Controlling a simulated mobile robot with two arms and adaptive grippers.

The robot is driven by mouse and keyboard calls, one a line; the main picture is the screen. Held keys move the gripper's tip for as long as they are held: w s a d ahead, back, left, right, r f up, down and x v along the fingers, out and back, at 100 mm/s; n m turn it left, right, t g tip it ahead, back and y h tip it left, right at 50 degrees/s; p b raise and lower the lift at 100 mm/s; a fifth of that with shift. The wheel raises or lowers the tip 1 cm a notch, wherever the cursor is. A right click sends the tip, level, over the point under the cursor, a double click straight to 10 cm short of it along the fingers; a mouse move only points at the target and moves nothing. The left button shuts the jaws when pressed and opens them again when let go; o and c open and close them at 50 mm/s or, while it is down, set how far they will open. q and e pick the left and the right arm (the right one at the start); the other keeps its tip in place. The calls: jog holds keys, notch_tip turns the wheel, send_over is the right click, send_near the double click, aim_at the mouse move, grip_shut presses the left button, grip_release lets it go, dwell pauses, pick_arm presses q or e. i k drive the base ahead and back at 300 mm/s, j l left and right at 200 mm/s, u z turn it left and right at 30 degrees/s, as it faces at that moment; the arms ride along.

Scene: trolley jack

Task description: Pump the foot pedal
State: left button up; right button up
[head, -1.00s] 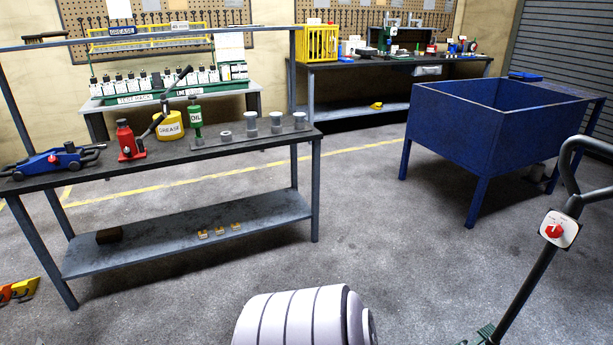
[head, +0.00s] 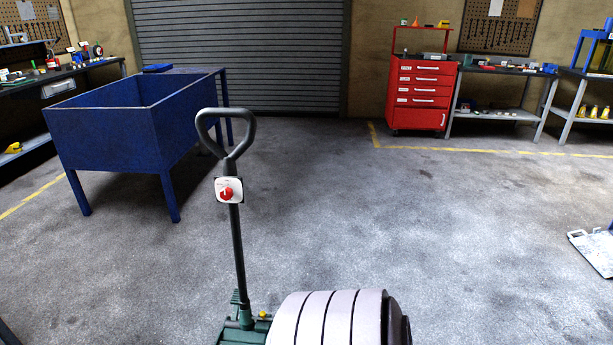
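The trolley jack (head: 239,337) is at the bottom centre of the head view, and only part of its green body shows. Its dark handle (head: 237,245) stands nearly upright and ends in a loop grip. A white plate with a red knob (head: 227,191) sits on the handle below the loop. A small yellow part (head: 262,314) shows near the handle's base. I cannot make out the foot pedal; the lower body is cut off by the frame edge and partly covered by a pale ribbed part of mine. Neither of my grippers is in view.
A blue open-topped tub on legs (head: 112,144) stands behind and left of the jack. A red drawer cabinet (head: 418,96) and grey benches (head: 500,112) line the back right. A white flat object (head: 594,252) lies at the right edge. The floor between is clear.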

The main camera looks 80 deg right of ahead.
aim_at(236, 297)
jog(key=z, duration=1.9)
jog(key=l, duration=0.65)
jog(key=i+l+u, duration=0.1)
jog(key=l, duration=0.5)
jog(key=i+l+u, duration=0.1)
jog(key=i+l, duration=0.25)
jog(key=i+l+u, duration=0.15)
jog(key=i+l, duration=0.2)
jog(key=l, duration=0.25)
jog(key=i+j, duration=0.15)
jog(key=i, duration=0.55)
jog(key=j+u, duration=0.05)
